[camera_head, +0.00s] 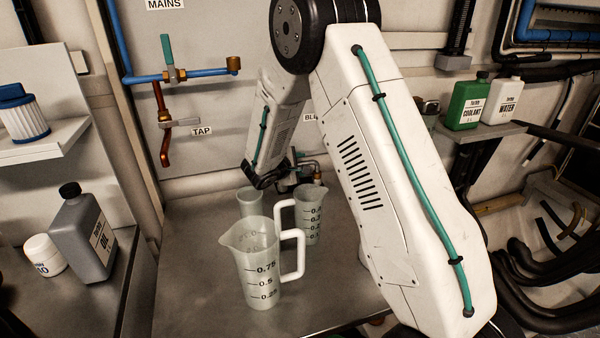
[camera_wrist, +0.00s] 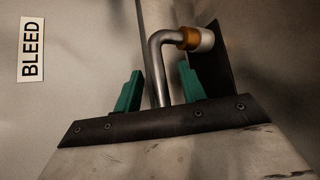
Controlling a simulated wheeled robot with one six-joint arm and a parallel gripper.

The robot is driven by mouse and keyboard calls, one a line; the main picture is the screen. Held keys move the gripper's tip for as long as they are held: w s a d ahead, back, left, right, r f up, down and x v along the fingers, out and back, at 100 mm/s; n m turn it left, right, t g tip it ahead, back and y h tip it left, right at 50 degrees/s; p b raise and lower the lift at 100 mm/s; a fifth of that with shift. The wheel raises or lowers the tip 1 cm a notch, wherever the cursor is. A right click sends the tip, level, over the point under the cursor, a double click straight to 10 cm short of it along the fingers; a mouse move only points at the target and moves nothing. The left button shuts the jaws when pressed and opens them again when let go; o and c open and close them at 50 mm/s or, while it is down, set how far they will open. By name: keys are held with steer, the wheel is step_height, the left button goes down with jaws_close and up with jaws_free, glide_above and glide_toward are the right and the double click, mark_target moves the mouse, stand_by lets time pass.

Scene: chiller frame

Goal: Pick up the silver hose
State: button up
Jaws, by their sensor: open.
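A silver bent metal tube (camera_wrist: 157,62), which looks like the silver hose, shows in the wrist view. It rises, bends right and ends in a brass collar (camera_wrist: 188,38) with a pale tip. My gripper (camera_wrist: 160,86) is open, with one green finger on each side of the tube's lower part in the picture. A gap shows on both sides, and I cannot tell how deep the tube lies between the fingers. In the head view, my gripper (camera_head: 293,174) is small and partly hidden near the back wall, beside the bent silver tube (camera_head: 312,163).
Measuring jugs stand on the metal counter (camera_head: 195,290): a front jug (camera_head: 262,275), a right jug (camera_head: 311,222) and a vessel (camera_head: 249,203) behind. A BLEED label (camera_wrist: 31,49) is on the wall. A green coolant bottle (camera_head: 467,103) and white water bottle (camera_head: 502,102) stand on a right shelf.

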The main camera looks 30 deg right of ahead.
jaws_close()
